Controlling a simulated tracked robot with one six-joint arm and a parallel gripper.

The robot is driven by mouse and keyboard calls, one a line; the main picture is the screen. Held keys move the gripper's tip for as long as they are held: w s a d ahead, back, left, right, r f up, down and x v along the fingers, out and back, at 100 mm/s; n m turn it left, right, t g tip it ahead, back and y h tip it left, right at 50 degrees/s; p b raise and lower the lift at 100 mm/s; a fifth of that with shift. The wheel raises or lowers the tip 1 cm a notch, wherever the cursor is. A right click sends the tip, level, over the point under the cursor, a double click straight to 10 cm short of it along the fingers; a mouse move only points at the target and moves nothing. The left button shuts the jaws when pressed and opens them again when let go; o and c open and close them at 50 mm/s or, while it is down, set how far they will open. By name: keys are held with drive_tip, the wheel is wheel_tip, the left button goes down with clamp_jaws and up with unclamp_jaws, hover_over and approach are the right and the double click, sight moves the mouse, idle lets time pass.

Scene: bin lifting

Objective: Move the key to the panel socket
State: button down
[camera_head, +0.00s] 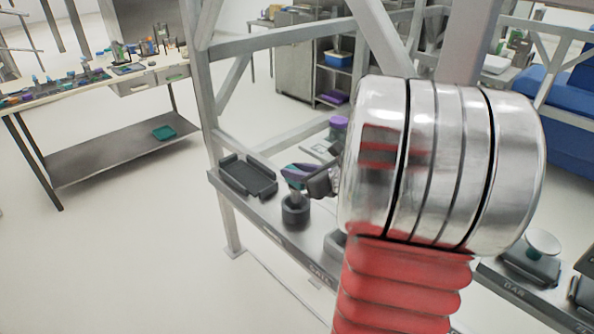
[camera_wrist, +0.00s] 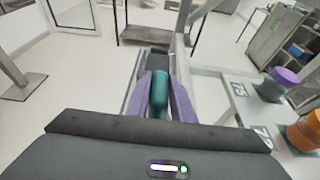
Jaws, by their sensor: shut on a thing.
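My gripper (camera_wrist: 160,95) has purple fingers shut on a teal piece (camera_wrist: 159,92), which I take to be the key's handle. In the head view my gripper (camera_head: 297,172) is above the grey shelf, just over a dark round holder (camera_head: 295,213). A short grey stem (camera_head: 296,197) shows between the gripper and this holder. I cannot tell whether the stem sits in the holder or is just above it. I cannot make out the panel socket for certain in either view.
A dark tray (camera_head: 247,176) lies on the shelf (camera_head: 268,232) left of the holder. A purple-lidded jar (camera_head: 338,127) stands behind my gripper. A dark stand with a pale disc (camera_head: 543,243) is at right. Frame posts rise around the shelf. My arm hides the shelf's middle.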

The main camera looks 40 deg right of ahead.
sight(296, 184)
drive_tip(key=shift+f, duration=2.3)
idle(2.0)
drive_tip(key=c, duration=1.5)
unclamp_jaws()
drive_tip(key=shift+o, duration=0.6)
drive_tip(key=o, duration=0.5)
drive_tip(key=shift+r, duration=4.45)
